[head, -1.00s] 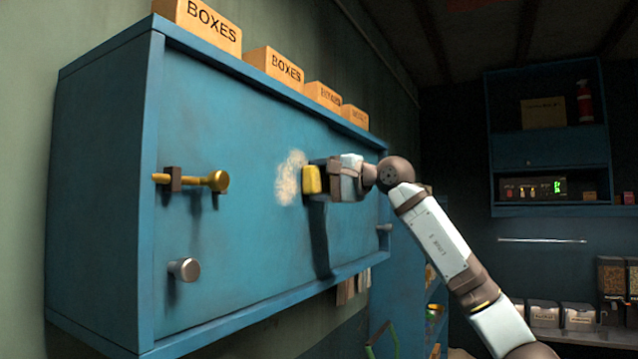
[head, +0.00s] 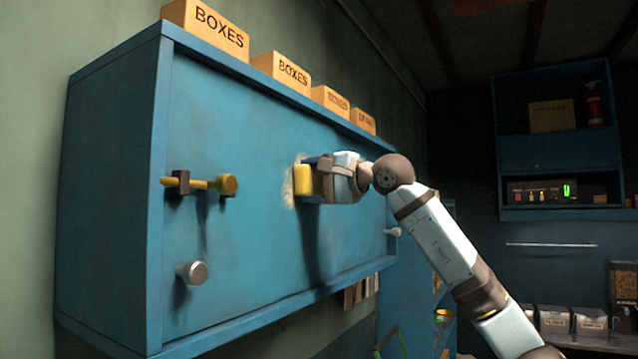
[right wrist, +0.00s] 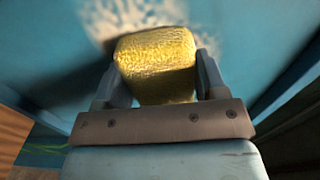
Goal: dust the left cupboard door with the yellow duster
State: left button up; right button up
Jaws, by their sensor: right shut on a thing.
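The blue cupboard door (head: 255,230) fills the front of a wall cupboard. A pale dusty patch (head: 289,186) shows on the door near its middle; it also shows in the right wrist view (right wrist: 130,15). My right gripper (head: 322,180) is shut on the yellow duster (head: 302,180), a small rough block. In the right wrist view the duster (right wrist: 157,65) sits between the two fingers, its far end overlapping the pale patch. It covers part of the patch in the head view. I cannot tell whether it touches the door. My left gripper is not in view.
A brass latch (head: 200,184) and a silver knob (head: 192,272) stick out from the door's left part. Several boxes (head: 280,70) stand on top of the cupboard. Dark shelves (head: 555,140) are on the far right wall. The air before the door's left half is clear.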

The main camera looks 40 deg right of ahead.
aim_at(278, 168)
jog(key=shift+s+a+b, duration=0.1)
jog(key=shift+s+a, duration=0.3)
jog(key=shift+a, duration=0.6)
jog(key=shift+s+a+b, duration=0.15)
jog(key=shift+s+a, duration=0.3)
jog(key=shift+a, duration=0.6)
jog(key=shift+s+a+b, duration=0.1)
jog(key=shift+s+a, duration=0.3)
jog(key=shift+a, duration=0.6)
jog(key=shift+s+a, duration=0.25)
jog(key=shift+a, duration=0.35)
jog(key=shift+r, duration=0.15)
jog(key=shift+r+p, duration=0.6)
jog(key=shift+r, duration=0.15)
jog(key=shift+w+d+f, duration=0.1)
jog(key=shift+w+d, duration=0.8)
jog(key=shift+d, duration=1.25)
jog(key=shift+w+d+r, duration=0.1)
jog(key=shift+w+d, duration=0.75)
jog(key=shift+d, duration=1.25)
jog(key=shift+w+d+f, duration=0.1)
jog(key=shift+w+d, duration=0.8)
jog(key=shift+d, duration=1.25)
jog(key=shift+b+v, duration=1)
jog(key=shift+v, duration=2)
